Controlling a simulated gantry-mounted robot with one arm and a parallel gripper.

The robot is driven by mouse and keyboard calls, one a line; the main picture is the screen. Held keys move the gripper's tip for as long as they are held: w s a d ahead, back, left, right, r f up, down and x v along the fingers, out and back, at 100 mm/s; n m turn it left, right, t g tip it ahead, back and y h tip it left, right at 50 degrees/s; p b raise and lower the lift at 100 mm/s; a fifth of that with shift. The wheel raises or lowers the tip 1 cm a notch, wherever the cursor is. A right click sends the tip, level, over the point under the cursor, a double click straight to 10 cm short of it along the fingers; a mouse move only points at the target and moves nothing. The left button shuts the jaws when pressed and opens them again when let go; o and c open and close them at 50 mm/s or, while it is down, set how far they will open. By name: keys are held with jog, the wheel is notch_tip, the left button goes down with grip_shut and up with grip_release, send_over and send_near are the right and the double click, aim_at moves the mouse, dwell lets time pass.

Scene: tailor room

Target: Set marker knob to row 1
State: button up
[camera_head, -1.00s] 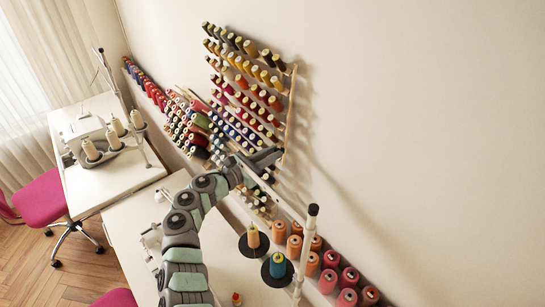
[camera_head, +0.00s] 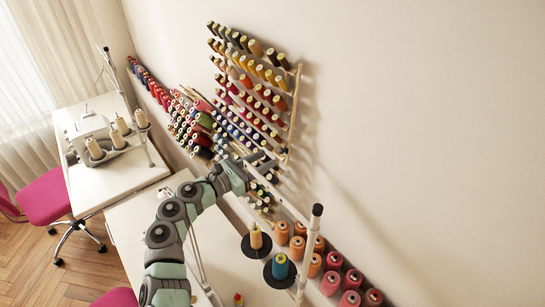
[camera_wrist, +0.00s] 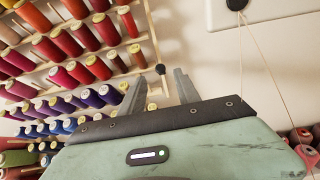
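A small black round knob (camera_wrist: 160,69), which appears to be the marker knob, shows in the wrist view beside the right-hand rail of the thread rack. My gripper (camera_wrist: 159,76) is open, its two grey fingers apart on the left and right of the knob as seen in this view. I cannot tell how far the fingertips are from it in depth. In the head view my gripper (camera_head: 268,160) is at the lower right side of the wall thread rack (camera_head: 294,108), and the knob cannot be made out there.
Many thread spools (camera_wrist: 72,42) stick out from the rack, close to the left of my gripper. The wall to the right is bare. A white thread stand (camera_head: 307,250) with spools stands below right. A white panel (camera_wrist: 275,10) with a dark round cap shows at upper right.

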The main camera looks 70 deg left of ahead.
jog(key=v, duration=0.5)
jog(key=shift+s+d+b, duration=0.15)
jog(key=shift+s+b, duration=0.15)
jog(key=shift+s, duration=0.1)
